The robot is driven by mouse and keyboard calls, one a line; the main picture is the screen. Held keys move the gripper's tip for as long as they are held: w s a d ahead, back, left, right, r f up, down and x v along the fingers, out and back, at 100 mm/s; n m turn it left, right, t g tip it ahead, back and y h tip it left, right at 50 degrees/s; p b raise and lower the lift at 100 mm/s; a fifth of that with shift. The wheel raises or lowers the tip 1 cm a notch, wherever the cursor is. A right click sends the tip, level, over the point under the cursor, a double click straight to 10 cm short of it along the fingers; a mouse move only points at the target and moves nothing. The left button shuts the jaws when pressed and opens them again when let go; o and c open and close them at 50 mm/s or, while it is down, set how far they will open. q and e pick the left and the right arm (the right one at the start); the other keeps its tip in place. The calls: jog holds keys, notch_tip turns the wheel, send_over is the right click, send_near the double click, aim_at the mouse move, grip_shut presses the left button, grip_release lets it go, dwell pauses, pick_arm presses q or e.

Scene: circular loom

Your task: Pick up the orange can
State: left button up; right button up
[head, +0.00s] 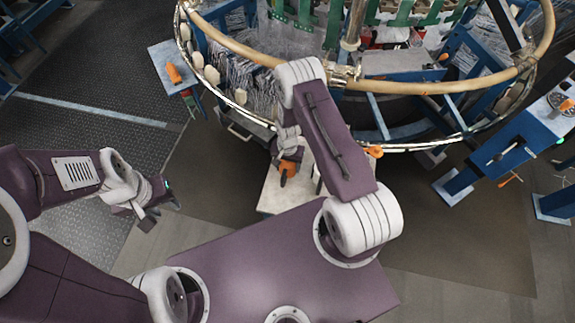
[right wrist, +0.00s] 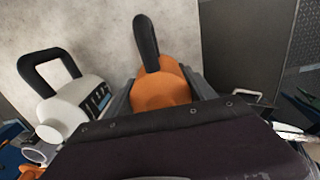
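The orange can (right wrist: 160,92) has a black loop handle and is over a pale, light-topped surface. It also shows in the head view (head: 288,169), partly covered by my right arm. My right gripper (right wrist: 160,84) has one finger on each side of the can's orange body. The fingers are close to it, but I cannot tell whether they press on it. In the head view the right gripper (head: 290,150) is just above the can. My left gripper (head: 160,213) is open and empty, away at the left.
A white container (right wrist: 70,108) with a black handle stands left of the can in the right wrist view. The pale surface (head: 272,196) lies below the big loom ring (head: 400,87). A blue table (head: 165,62) with an orange item is at upper left.

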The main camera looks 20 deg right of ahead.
jog(key=shift+w+r, duration=0.1)
jog(key=shift+r, duration=0.35)
notch_tip(320, 180, up, 9)
jog(key=shift+r+b, duration=0.1)
jog(key=shift+b, duration=0.2)
